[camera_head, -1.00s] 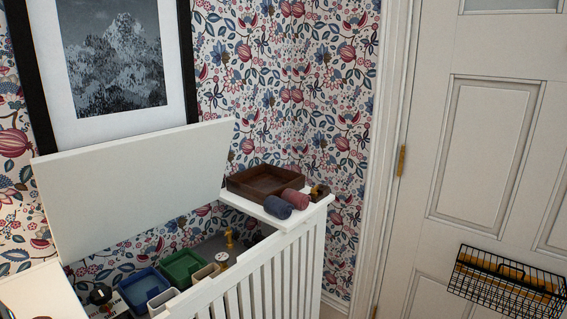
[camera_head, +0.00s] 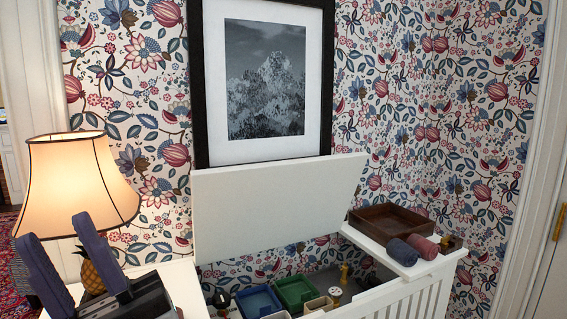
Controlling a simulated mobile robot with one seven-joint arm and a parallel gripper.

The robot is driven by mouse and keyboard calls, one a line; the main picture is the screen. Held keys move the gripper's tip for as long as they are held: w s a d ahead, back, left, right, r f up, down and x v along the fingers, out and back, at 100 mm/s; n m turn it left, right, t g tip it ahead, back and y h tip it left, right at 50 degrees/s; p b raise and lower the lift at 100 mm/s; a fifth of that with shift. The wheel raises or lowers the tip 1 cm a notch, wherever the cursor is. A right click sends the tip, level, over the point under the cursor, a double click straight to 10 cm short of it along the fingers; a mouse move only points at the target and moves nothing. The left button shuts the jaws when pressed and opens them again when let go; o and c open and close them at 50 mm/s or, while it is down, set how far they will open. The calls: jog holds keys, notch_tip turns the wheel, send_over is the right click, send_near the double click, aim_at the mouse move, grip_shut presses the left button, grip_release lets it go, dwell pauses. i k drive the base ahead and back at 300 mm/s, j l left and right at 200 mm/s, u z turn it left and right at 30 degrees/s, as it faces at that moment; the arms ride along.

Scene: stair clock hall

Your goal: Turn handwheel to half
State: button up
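A small dark round part (camera_head: 221,299) sits at the left inside the open white cabinet. It may be the handwheel, but it is too small for me to tell, and its setting cannot be read. A small brass fitting (camera_head: 344,273) stands further right inside the cabinet, with a pale round-topped piece (camera_head: 335,292) in front of it. My gripper (camera_head: 57,230) is at the lower left, with its two blue-grey fingers spread apart and nothing seen between them. It is left of the cabinet's interior and apart from the dark round part.
The cabinet's white lid (camera_head: 275,205) stands raised. Blue (camera_head: 258,302) and green (camera_head: 297,290) bins sit inside. A brown tray (camera_head: 392,219) and two rolled cloths (camera_head: 405,252) lie on the right ledge. A lit lamp (camera_head: 80,180) and pineapple ornament (camera_head: 100,262) are near my gripper.

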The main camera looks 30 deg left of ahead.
aim_at(221, 300)
jog(key=i+l+u, duration=0.35)
jog(key=l, duration=0.2)
jog(key=i+l+u, duration=0.15)
jog(key=l, duration=0.15)
jog(key=i+l+u, duration=0.2)
jog(key=k+l, duration=0.1)
